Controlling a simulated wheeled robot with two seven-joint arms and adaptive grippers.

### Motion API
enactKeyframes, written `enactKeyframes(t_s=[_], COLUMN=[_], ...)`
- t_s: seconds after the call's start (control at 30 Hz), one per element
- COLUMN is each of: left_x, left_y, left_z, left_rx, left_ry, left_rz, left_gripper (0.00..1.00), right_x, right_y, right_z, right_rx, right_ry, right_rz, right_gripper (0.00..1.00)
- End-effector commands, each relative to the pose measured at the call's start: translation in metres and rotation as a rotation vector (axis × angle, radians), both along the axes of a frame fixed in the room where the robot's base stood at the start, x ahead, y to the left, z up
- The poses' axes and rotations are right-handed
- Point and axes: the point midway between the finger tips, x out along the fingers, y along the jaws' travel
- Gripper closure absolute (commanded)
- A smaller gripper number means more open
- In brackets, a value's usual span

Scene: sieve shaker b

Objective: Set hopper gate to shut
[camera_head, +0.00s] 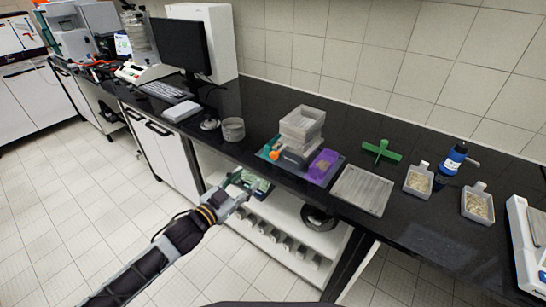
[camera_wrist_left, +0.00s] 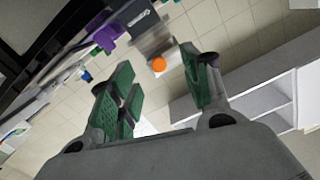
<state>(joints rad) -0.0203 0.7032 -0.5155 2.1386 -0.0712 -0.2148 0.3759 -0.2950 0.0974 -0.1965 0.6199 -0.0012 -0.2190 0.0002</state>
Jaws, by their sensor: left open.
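The hopper (camera_head: 302,121), a pale grey open box on a darker body, stands on the black bench in the head view. An orange knob (camera_head: 274,155), probably its gate handle, shows at its front left; it also shows in the left wrist view (camera_wrist_left: 159,64), between my fingers in the picture. Whether the gate is open or shut I cannot tell. My left gripper (camera_head: 246,185) is open and empty, in front of the bench edge, left of the hopper and apart from the knob. Its green finger pads show in the wrist view (camera_wrist_left: 160,88). My right gripper is out of view.
A ridged grey tray (camera_head: 362,190), a green cross-shaped piece (camera_head: 381,151), grain scoops (camera_head: 418,180) and a blue bottle (camera_head: 454,158) stand to the right. A grey round pan (camera_head: 233,129) is to the left. The bench edge lies close by my gripper.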

Motion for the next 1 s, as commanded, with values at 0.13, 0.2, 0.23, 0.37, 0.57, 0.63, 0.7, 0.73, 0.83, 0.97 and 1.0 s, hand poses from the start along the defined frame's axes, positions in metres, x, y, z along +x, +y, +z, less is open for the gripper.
enactKeyframes(t_s=[0.13,0.2,0.23,0.37,0.57,0.63,0.7,0.73,0.83,0.97,1.0], left_x=[-0.011,-0.012,-0.011,-0.011,-0.011,-0.011,-0.011,-0.011,-0.011,-0.011,-0.011], left_y=[-0.012,-0.013,-0.012,-0.012,-0.012,-0.012,-0.012,-0.012,-0.012,-0.012,-0.012], left_z=[0.025,0.027,0.026,0.026,0.026,0.026,0.026,0.026,0.026,0.026,0.026], left_rx=[-0.078,-0.107,-0.119,-0.171,-0.238,-0.25,-0.256,-0.256,-0.256,-0.255,-0.255], left_ry=[0.006,0.022,0.03,0.067,0.115,0.124,0.128,0.128,0.128,0.127,0.127], left_rz=[-0.023,-0.025,-0.024,-0.022,-0.02,-0.019,-0.019,-0.019,-0.019,-0.019,-0.019], left_gripper=[0.52,0.52,0.52,0.52,0.52,0.52,0.52,0.52,0.52,0.52,0.52], right_x=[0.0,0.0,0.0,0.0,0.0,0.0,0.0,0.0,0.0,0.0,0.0], right_y=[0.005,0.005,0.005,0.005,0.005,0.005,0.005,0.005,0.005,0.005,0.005], right_z=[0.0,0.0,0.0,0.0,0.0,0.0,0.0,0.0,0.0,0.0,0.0], right_rx=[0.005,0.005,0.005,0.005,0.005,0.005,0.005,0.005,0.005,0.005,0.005], right_ry=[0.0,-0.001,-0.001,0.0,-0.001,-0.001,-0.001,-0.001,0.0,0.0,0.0], right_rz=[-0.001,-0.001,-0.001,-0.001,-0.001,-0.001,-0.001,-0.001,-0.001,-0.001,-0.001], right_gripper=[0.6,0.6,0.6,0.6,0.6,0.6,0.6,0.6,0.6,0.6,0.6])
